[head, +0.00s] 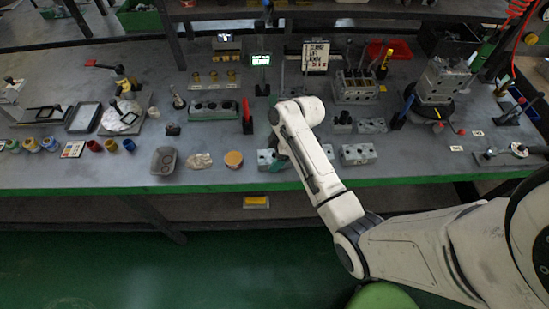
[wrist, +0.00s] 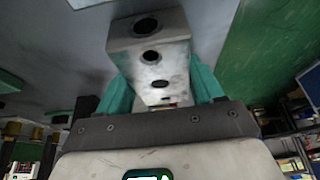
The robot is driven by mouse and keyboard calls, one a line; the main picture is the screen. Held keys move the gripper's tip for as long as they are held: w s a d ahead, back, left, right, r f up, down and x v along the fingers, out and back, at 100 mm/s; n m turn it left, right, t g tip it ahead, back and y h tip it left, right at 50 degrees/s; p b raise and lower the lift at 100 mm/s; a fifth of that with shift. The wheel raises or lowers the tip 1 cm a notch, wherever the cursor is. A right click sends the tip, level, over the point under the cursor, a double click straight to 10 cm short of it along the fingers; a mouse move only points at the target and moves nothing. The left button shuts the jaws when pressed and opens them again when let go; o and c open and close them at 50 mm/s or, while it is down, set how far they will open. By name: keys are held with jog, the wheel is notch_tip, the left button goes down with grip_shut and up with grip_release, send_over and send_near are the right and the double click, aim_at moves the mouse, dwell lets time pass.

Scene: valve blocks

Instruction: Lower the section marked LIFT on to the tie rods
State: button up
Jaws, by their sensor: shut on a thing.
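My gripper (wrist: 164,98) has teal fingers shut on a grey metal section (wrist: 150,55) with several dark holes in a row along its face. In the head view this section (head: 266,157) shows near the front edge of the bench, left of my forearm, which partly hides my gripper (head: 277,165). I cannot read a LIFT mark on it.
Loose grey blocks (head: 357,154) lie right of my forearm. A printed sign (head: 316,55) and a lit screen (head: 260,60) stand behind. A tall grey block stack (head: 441,80) is at right. A red-handled tool (head: 247,115) stands left of my wrist. Bare bench shows at front right.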

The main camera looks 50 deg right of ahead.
jog(key=shift+c, duration=1)
jog(key=shift+r, duration=0.1)
